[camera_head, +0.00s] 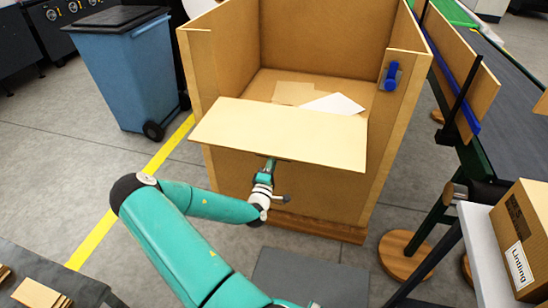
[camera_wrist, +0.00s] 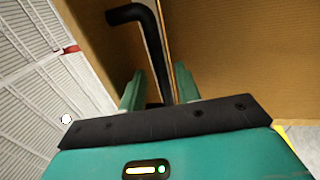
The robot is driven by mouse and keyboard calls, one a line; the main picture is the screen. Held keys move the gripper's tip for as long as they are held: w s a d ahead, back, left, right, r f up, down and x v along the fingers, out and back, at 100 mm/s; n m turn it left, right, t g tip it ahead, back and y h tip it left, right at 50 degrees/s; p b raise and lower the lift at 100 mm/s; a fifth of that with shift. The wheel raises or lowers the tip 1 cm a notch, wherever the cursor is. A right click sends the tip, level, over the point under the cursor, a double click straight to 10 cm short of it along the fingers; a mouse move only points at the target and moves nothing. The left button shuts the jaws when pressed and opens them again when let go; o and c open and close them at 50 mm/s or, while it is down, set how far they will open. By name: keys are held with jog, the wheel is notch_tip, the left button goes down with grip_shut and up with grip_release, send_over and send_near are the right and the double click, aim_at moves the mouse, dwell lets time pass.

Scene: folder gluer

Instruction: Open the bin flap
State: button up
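The bin (camera_head: 397,120) is a tall tan box with an open top, and pale sheets (camera_head: 333,104) lie inside it. Its flap (camera_head: 285,132) is a pale board at the front, tilted outward over the front wall, with the bin's inside visible behind it. My gripper (camera_head: 266,170) is under the flap's front edge, which hides its fingertips in the head view. In the wrist view, the two green fingers (camera_wrist: 159,88) stand on either side of a black bent handle (camera_wrist: 150,40) and appear closed on it. Tan board lies on both sides of the handle.
A blue wheeled bin (camera_head: 128,75) stands at the left. A blue latch (camera_head: 391,76) is on the bin's right wall. A conveyor (camera_head: 500,75) runs along the right, with a carton (camera_head: 525,235) on a grey surface in front.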

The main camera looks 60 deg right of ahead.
aim_at(273, 147)
jog(key=shift+x, duration=1.55)
grip_shut()
jog(key=shift+a+r+y, duration=0.1)
jog(key=shift+r+y, duration=0.5)
jog(key=shift+r, duration=1.45)
jog(key=shift+r+y, duration=0.6)
jog(key=shift+r, duration=1.5)
grip_release()
jog(key=shift+a, duration=0.1)
